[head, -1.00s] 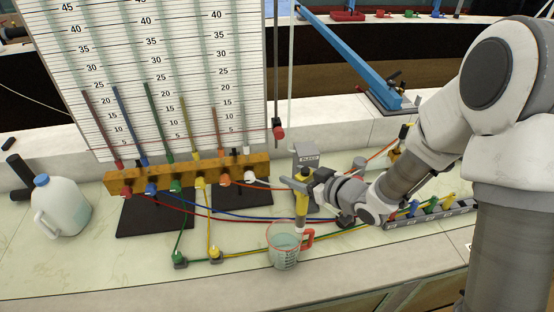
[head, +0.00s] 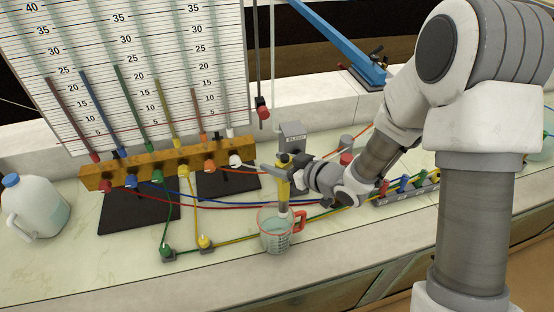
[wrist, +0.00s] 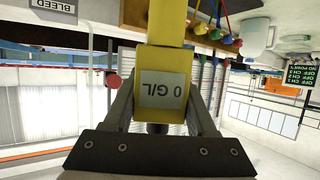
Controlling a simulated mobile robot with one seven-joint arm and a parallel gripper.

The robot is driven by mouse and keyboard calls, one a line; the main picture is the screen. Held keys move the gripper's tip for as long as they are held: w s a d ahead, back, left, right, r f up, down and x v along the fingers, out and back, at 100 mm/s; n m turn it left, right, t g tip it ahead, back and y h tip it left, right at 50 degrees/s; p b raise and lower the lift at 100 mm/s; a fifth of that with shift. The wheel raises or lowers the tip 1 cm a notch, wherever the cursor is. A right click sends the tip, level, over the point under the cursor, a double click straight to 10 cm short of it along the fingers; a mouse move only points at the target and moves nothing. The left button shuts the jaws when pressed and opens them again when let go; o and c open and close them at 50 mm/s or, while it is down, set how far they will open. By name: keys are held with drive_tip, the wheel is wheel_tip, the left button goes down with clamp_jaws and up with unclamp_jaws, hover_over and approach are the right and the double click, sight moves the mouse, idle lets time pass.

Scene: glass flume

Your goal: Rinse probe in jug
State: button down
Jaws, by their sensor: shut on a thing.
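The probe (head: 283,187) is yellow with a pale lower end and is held upright. Its small screen in the wrist view (wrist: 165,95) reads "0 G/L". My gripper (head: 286,171) is shut on the probe's upper body; in the wrist view, its fingers (wrist: 163,108) flank the screen. The jug (head: 274,238) is a clear measuring jug with a red handle on its right, standing on the bench with liquid in it. The probe's pale end is at the back right of the jug's rim; I cannot tell whether it dips inside.
A grey box marked BLEED (head: 292,138) stands behind the probe. The wooden manifold (head: 165,165) with coloured tubes and a scale board (head: 130,75) is to the left. Hoses cross the bench behind the jug. A white plastic bottle (head: 35,207) stands far left. A rack (head: 407,190) sits right.

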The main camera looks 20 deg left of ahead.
wheel_tip(320, 180, down, 12)
drive_tip(key=b, duration=1)
drive_tip(key=shift+r, duration=0.3)
idle(3.6)
